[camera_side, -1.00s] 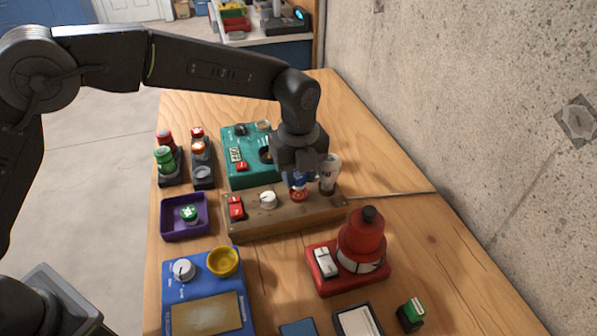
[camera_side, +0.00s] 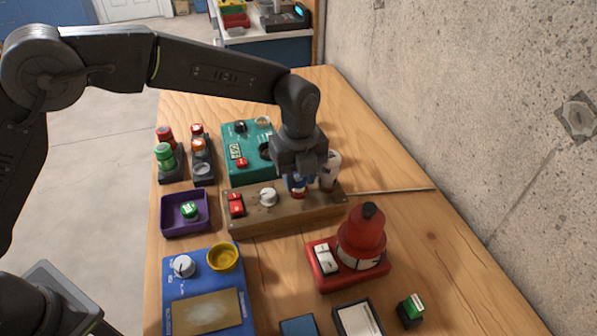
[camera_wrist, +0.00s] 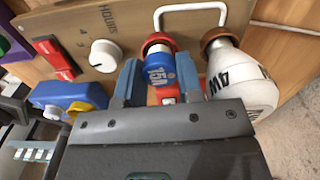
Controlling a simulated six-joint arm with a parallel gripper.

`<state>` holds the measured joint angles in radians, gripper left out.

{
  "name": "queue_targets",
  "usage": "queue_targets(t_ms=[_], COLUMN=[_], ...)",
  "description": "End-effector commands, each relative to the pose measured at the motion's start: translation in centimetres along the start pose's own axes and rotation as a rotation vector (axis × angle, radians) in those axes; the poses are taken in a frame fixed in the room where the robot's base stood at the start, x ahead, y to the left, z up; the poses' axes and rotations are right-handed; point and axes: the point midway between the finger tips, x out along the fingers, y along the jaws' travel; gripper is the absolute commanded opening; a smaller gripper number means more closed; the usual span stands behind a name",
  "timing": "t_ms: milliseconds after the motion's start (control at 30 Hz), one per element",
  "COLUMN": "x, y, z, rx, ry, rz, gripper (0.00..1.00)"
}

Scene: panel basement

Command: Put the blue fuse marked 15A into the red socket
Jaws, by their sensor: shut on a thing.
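The blue fuse marked 15A (camera_wrist: 160,68) is between the two blue fingers of my gripper (camera_wrist: 158,80), which is shut on it. In the side view the fuse (camera_side: 297,184) is upright below my gripper (camera_side: 298,178), over the wooden panel box. The red socket (camera_wrist: 158,41) is on that box. The fuse's lower end is at the socket's mouth and lines up with it; I cannot tell how deep it sits. My gripper hides part of the socket in the side view.
The wooden box (camera_side: 255,218) carries a red switch (camera_side: 236,205), a white knob (camera_side: 268,197) and, close right of the gripper, a white bulb (camera_wrist: 240,80) in a brown socket. A green device (camera_side: 237,172) stands behind. A red lamp (camera_side: 362,235) stands in front.

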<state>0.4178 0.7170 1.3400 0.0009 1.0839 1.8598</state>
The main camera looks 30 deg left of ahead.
Motion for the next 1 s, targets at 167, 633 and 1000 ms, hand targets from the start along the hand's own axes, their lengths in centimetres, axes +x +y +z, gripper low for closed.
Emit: queue_targets(t_ms=[167,633,1000], x=[0.1,-1.4,-4.2], y=[0.0,-0.1,-0.1], z=[0.0,0.0,0.0], rx=[0.0,0.0,0.0], ry=[0.0,-0.001,-0.001], rz=[0.0,-0.003,-0.003], gripper=[0.43,0.44,0.44])
